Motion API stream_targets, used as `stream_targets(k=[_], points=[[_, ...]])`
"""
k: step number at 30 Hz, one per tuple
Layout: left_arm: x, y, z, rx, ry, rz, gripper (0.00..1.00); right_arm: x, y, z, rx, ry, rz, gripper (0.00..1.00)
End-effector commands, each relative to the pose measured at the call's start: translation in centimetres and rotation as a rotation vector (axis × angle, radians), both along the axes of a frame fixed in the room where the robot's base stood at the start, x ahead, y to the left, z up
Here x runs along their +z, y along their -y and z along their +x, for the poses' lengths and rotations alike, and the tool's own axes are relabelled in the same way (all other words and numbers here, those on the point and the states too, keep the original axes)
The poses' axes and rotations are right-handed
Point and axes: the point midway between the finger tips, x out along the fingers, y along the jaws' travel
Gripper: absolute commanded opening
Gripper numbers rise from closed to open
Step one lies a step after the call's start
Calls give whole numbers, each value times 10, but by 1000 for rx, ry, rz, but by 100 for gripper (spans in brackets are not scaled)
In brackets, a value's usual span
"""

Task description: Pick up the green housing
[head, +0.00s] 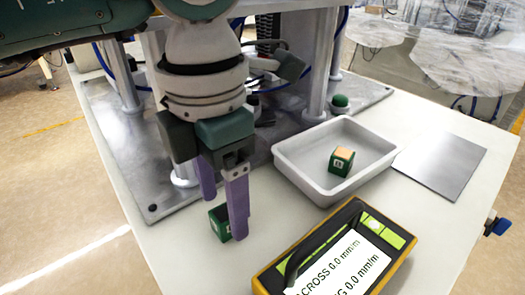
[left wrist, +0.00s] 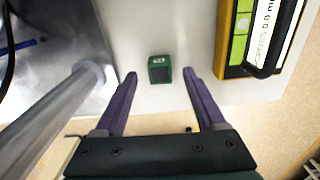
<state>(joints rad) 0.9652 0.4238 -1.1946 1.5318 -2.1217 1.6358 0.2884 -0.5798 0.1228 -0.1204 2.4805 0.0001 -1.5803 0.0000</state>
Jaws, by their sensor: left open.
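A small green housing (head: 217,222) with a pale label and a dark open top stands on the white table, partly hidden behind a finger in the head view. In the left wrist view the green housing (left wrist: 160,69) lies just beyond and between the fingertips, apart from both. My left gripper (head: 222,222) points down with its purple fingers open and nothing between them; it also shows in the left wrist view (left wrist: 160,74). A second green block (head: 341,162) with an orange-tan top sits in the white tray (head: 290,176). My right gripper is not in view.
A yellow and black level instrument (head: 335,255) with a display and handle lies right of the housing. A metal plate structure with posts (head: 110,120) stands behind and to the left. A flat grey sheet (head: 440,165) lies at the right.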

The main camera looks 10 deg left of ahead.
Motion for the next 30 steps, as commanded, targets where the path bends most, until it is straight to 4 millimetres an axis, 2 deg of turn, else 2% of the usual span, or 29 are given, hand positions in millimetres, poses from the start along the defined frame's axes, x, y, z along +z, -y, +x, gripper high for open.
stream_targets(k=[1, 4, 13, 30], points=[[-10, 0, 0, 0, -3, 1, 72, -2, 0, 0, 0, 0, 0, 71], [-22, 0, 0, 0, -3, 0, 72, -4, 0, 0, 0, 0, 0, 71], [-26, 0, 0, -2, 1, -1, 71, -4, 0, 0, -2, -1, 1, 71], [-26, 0, 0, -1, 0, -1, 7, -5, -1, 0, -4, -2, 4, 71]])
